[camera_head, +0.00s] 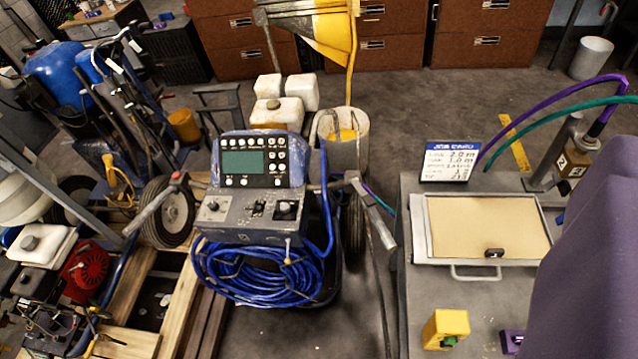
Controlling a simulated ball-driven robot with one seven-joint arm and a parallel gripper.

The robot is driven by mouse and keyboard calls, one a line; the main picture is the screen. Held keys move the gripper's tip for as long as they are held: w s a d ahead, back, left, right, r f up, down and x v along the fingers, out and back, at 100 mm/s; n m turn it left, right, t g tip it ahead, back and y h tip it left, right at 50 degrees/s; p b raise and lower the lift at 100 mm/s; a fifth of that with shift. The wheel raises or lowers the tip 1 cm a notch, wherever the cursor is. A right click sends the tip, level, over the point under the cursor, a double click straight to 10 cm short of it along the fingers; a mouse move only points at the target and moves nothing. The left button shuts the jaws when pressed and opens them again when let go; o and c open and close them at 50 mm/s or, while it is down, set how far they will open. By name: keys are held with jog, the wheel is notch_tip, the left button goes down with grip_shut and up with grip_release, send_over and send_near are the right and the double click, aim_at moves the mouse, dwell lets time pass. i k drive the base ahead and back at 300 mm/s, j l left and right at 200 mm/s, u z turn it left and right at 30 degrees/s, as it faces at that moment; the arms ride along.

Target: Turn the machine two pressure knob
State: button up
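A blue line-striping machine (251,160) stands in the middle of the view. Its upright panel has a green screen (243,162) and several round buttons. Below is a worn grey panel (235,215) with small switches and a black knob (288,207) at its right. I cannot read labels to tell whether this is machine two or whether this is the pressure knob. A second machine with a blue tank (56,72) stands at the left, and its knobs cannot be made out. My gripper is not clearly seen, and nothing touches the knob.
A grey bench (490,300) at right carries a clipboard (488,228), a job card (449,162) and a yellow box (445,328). A large purple shape covers the right edge. Coiled blue hose (255,275) hangs below the panel. Handlebars (375,215) stick out both sides.

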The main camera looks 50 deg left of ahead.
aim_at(213, 205)
jog(key=u, duration=1.85)
jog(key=i+l+z, duration=0.15)
jog(key=l, duration=0.15)
jog(key=l+z, duration=0.2)
jog(key=i+j+u, duration=0.1)
jog(key=i+j, duration=0.95)
